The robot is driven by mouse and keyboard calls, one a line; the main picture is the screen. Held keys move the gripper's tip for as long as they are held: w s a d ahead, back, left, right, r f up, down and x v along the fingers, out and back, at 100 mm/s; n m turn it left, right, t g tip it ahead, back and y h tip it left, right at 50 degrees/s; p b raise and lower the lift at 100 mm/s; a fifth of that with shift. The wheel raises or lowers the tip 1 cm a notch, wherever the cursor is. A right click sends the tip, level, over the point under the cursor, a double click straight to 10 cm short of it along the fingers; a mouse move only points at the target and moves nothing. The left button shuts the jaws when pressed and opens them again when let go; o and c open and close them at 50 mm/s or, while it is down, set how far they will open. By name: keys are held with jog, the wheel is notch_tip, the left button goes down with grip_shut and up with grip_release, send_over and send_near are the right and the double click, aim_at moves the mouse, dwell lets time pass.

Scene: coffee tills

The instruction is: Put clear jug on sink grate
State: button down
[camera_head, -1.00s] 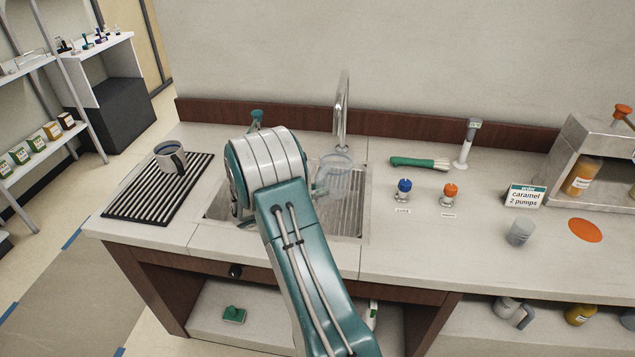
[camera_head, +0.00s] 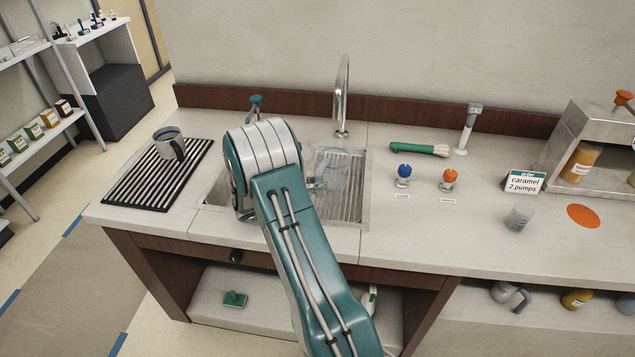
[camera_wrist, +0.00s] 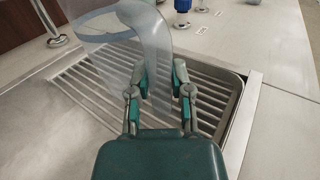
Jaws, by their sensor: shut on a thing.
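The clear jug (camera_wrist: 115,55) is see-through and fills the upper middle of the wrist view. My gripper (camera_wrist: 160,75) is shut on its handle side, with the handle strip between the green finger pads. In the head view the jug (camera_head: 334,166) shows faintly just right of my arm, over the right part of the sink. The sink grate (camera_wrist: 205,92) lies under the jug, with parallel metal bars; it also shows in the head view (camera_head: 350,200). I cannot tell whether the jug's base touches the bars.
The faucet (camera_head: 342,100) stands behind the sink. A dark mug (camera_head: 170,143) sits on a black drain mat (camera_head: 135,190) at the left. A green brush (camera_head: 418,148), blue (camera_head: 404,172) and orange (camera_head: 449,177) knobs, and a small clear cup (camera_head: 519,217) are at the right.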

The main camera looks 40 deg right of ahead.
jog(key=shift+f, duration=0.3)
jog(key=shift+c, duration=2.3)
grip_release()
jog(key=v, duration=1.2)
jog(key=shift+w+f, duration=0.15)
